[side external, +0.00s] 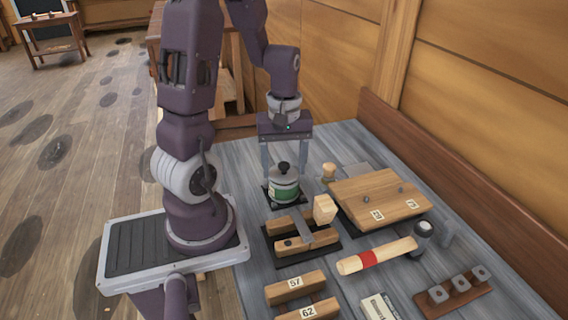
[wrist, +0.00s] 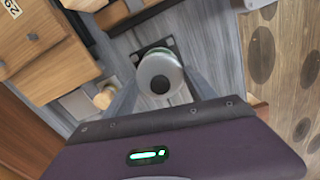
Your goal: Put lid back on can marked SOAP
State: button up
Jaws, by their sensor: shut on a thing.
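A can with a green and white label (side external: 284,191) stands on a small dark pad; I cannot read its label. A grey round lid (side external: 284,173) with a black knob is at the can's mouth, roughly level and centred. I cannot tell whether it is fully seated. My gripper (side external: 285,176) points down with one finger on each side of the lid, shut on it. In the wrist view the lid (wrist: 158,83) lies between the fingers of my gripper (wrist: 161,77) and covers most of the can, whose green side (wrist: 163,53) shows at the far edge.
A wooden peg (side external: 328,172) stands close right of the can. The grey bench top left of the can is clear.

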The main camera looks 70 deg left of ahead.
dwell(0.4)
jog(key=o, duration=1.6)
jog(key=shift+r, duration=3.5)
grip_shut()
